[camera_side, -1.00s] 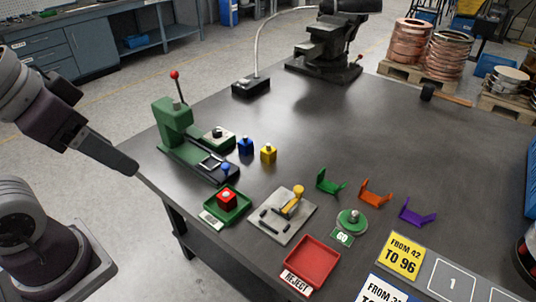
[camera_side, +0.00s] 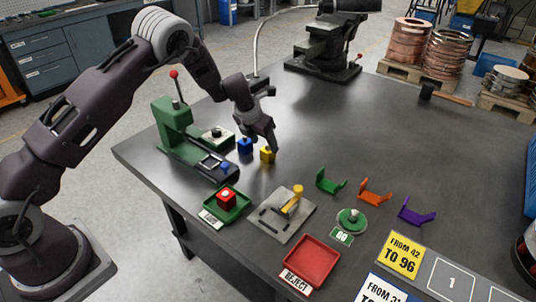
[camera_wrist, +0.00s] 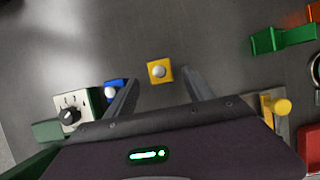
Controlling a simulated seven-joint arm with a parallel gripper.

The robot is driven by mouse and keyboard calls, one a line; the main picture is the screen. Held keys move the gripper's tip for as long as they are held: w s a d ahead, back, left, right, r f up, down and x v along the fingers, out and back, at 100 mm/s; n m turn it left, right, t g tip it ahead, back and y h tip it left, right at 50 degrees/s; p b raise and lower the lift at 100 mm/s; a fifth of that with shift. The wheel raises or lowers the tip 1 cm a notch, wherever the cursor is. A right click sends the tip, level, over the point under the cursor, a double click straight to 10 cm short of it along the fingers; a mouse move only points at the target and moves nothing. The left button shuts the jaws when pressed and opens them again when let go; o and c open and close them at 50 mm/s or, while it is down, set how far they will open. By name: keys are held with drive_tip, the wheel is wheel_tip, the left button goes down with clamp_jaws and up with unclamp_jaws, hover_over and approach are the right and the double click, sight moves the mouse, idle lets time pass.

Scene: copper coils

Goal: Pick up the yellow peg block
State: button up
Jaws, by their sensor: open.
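The yellow peg block (camera_side: 267,156) stands on the dark table, a small yellow cube with a pale round peg on top. In the wrist view the yellow block (camera_wrist: 153,77) lies just beyond and between the two finger tips. My gripper (camera_side: 262,146) is above and right beside the yellow block in the side view; it also shows in the wrist view (camera_wrist: 160,80), open and empty, fingers spread apart. The blue peg block (camera_side: 245,147) stands close on the left of the yellow one and shows in the wrist view (camera_wrist: 116,88), near the left finger.
A green press (camera_side: 175,130) and a dial box (camera_side: 216,137) stand left of the blocks. A green tray (camera_side: 240,211) holds a red block (camera_side: 226,197). A grey plate with a yellow-handled clamp (camera_side: 297,195), coloured brackets (camera_side: 329,183) and a red tray (camera_side: 311,250) lie nearer and to the right.

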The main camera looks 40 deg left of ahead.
drive_tip(key=x, duration=0.5)
drive_tip(key=shift+w+d+f, duration=0.1)
drive_tip(key=shift+w, duration=0.05)
clamp_jaws()
